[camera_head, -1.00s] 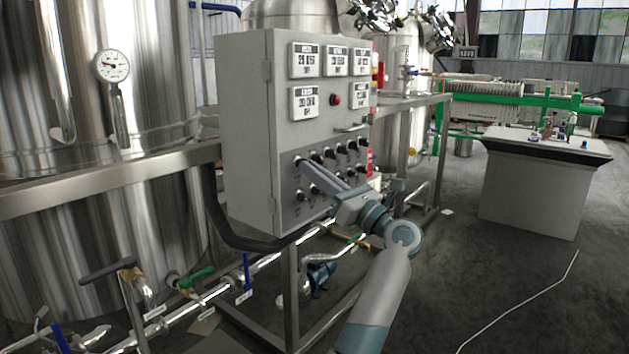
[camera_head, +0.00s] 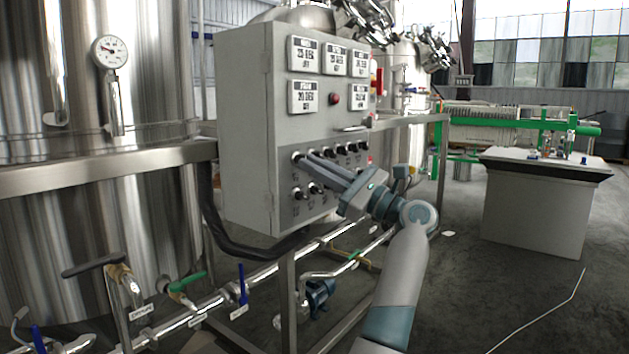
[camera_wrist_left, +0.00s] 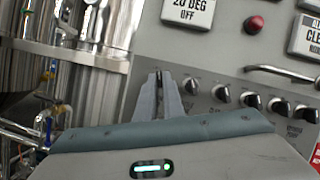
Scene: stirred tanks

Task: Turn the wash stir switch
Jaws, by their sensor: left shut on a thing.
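A grey control cabinet (camera_head: 246,120) carries two rows of small black rotary switches on its front. My left gripper (camera_head: 306,159) reaches in from the lower right, its long grey fingers at the left end of the upper row. The fingers are shut on the leftmost upper switch (camera_head: 297,156), which they partly cover. In the left wrist view the fingertips (camera_wrist_left: 158,77) are close together against the panel, and the held switch is mostly hidden. Other upper switches (camera_wrist_left: 220,93) stand to the right. Switch labels are too small to read, so I cannot tell which is wash stir. My right gripper is not in view.
Display plates (camera_head: 303,55), a red button (camera_head: 334,99) and a handle (camera_head: 351,128) are above the switches. A steel tank (camera_head: 95,230) and frame rail (camera_head: 110,168) stand left. Pipes with valves (camera_head: 184,283) run below. Floor at right is mostly open.

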